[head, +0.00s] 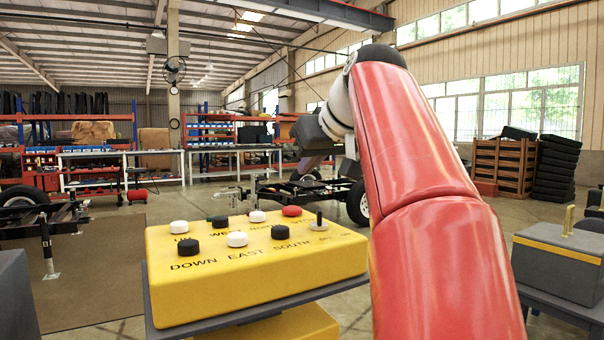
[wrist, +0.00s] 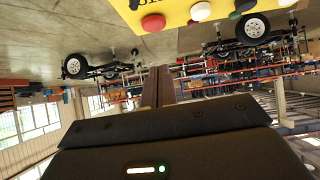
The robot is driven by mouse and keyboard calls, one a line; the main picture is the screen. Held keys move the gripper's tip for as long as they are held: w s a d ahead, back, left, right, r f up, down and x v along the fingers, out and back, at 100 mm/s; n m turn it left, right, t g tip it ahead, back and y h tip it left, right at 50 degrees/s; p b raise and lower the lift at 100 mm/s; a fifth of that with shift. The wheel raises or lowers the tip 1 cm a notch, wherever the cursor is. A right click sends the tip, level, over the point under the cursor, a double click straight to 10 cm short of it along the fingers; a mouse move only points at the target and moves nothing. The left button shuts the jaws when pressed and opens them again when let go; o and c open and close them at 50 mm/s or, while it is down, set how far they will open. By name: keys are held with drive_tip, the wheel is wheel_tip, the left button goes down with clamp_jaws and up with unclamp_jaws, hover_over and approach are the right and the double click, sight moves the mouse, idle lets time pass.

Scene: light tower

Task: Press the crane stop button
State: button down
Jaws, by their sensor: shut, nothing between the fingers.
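The yellow crane control box (head: 265,275) stands in front of me on a dark stand. Its red stop button (head: 291,211) is in the back row at the right, with STOP lettering partly readable beside it. The red button also shows in the wrist view (wrist: 153,22), near the top edge, where that view is upside down. My gripper (wrist: 158,70) is shut and empty; its fingers show in the wrist view, apart from the red button. In the head view, my dark hand (head: 312,132) is raised beyond the box; its fingertips cannot be made out there.
Several white and black buttons (head: 237,239) share the box top, lettered DOWN, EAST and SOUTH in front. A black toggle (head: 319,219) stands right of the red button. A grey box with a yellow band (head: 560,262) is at right.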

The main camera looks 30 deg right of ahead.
drive_tip(key=v, duration=0.4)
drive_tip(key=shift+s+r+p, duration=0.2)
drive_tip(key=shift+s+p, duration=0.1)
drive_tip(key=shift+p, duration=0.05)
